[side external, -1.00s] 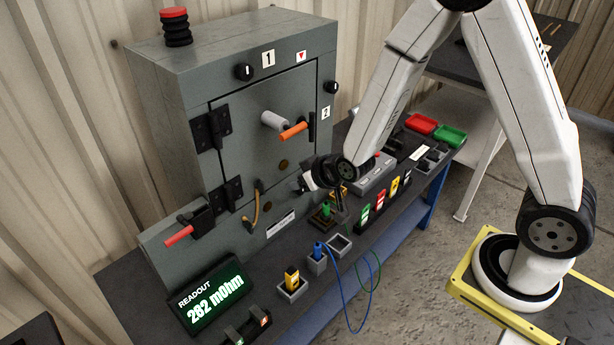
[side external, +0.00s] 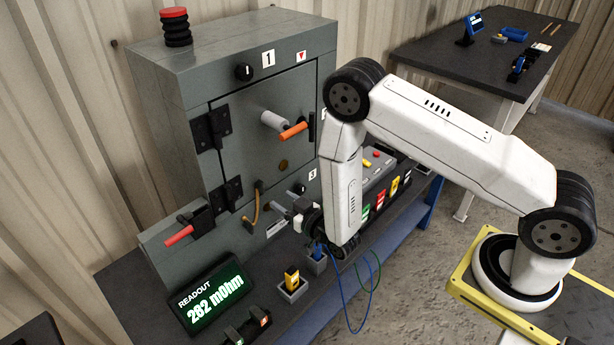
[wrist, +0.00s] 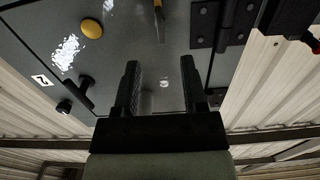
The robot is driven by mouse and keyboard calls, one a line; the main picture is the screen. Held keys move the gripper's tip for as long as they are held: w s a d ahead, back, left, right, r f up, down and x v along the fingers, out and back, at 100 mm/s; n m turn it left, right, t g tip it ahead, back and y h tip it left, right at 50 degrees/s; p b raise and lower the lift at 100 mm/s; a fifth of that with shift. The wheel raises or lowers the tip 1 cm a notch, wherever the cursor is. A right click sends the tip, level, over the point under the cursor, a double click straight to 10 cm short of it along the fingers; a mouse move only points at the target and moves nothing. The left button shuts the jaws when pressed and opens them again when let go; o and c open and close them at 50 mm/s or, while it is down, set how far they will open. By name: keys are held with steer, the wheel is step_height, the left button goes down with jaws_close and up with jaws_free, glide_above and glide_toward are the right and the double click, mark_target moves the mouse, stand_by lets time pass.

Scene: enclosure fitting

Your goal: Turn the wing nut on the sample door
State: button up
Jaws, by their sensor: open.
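The grey sample door (side external: 240,150) is closed on the cabinet, with black hinges (side external: 211,128) on its left. A black T-shaped piece (side external: 312,126) at its free edge looks like the wing nut. It also shows in the wrist view (wrist: 78,90), left of my jaws and apart from them. My gripper (side external: 279,204) is low in front of the door, tilted toward it. In the wrist view my gripper (wrist: 160,80) is open, with no object held. A small pale spot shows on the door between the jaws.
An orange handle (side external: 293,131) and a grey cylinder (side external: 272,120) stick out from the door. A red-handled clamp (side external: 180,235) is at lower left. Blue and yellow plugs and the readout (side external: 210,292) stand on the bench below.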

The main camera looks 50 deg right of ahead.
mark_target(259, 186)
stand_by(0.3)
steer(key=w, duration=0.7)
steer(key=shift+w, duration=0.3)
jaws_close()
